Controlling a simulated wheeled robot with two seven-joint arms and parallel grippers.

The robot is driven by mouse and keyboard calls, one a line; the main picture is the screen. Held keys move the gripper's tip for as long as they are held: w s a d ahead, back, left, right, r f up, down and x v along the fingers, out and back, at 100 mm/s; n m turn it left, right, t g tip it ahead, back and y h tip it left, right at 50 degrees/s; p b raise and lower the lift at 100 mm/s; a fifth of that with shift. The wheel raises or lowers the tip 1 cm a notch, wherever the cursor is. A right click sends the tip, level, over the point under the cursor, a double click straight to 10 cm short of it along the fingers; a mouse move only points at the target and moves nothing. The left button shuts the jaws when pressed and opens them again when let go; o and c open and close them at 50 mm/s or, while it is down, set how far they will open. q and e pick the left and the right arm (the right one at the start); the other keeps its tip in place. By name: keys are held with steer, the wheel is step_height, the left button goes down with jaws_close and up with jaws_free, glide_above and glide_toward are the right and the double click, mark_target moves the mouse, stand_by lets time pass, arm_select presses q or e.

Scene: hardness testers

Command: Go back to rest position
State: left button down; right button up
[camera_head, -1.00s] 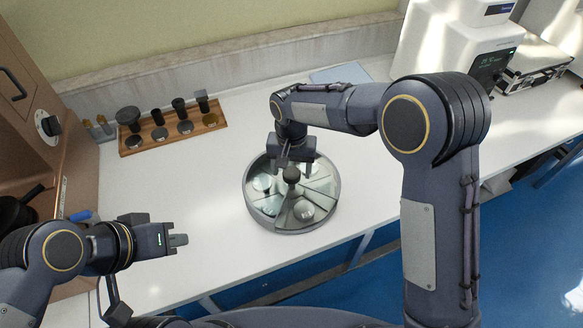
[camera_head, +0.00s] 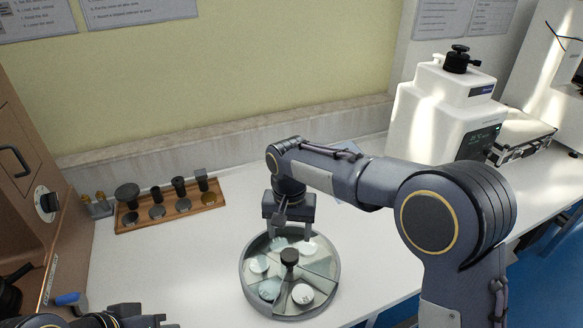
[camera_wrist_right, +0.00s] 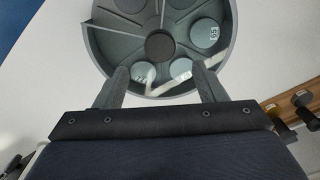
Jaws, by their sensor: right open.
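My right gripper (camera_head: 289,230) is open and empty, pointing down just above the back part of a round divided tray. In the right wrist view its two fingers (camera_wrist_right: 160,88) stand wide apart, with nothing between them but the tray's rim and discs behind. The round tray (camera_head: 247,290) stands on the white table and holds several pale discs in its compartments, with a dark knob (camera_head: 289,257) at its centre. Of my left arm only a part shows at the bottom left edge of the head view; whether its gripper is open or shut does not show clearly.
A wooden rack (camera_head: 150,222) with several dark fittings stands at the back left. A brown machine (camera_head: 30,170) is at the left edge. The white table left of the tray is clear.

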steer(key=s+d+r+t+y, duration=0.1)
steer(key=s+d+r+y, duration=0.1)
steer(key=s+d+r, duration=0.45)
steer(key=s+d+r+t+y, duration=0.1)
steer(key=s+d, duration=0.3)
steer(key=d, duration=0.6)
steer(key=s+d+f+t, duration=0.1)
steer(key=s+d, duration=0.1)
steer(key=s, duration=0.5)
steer(key=s+d+f+t, duration=0.2)
steer(key=s+d, duration=0.1)
steer(key=s, duration=0.5)
steer(key=shift+d+t+y, duration=0.15)
steer(key=shift+t+y, duration=0.15)
steer(key=shift+y, duration=0.1)
steer(key=shift+s+r, duration=0.1)
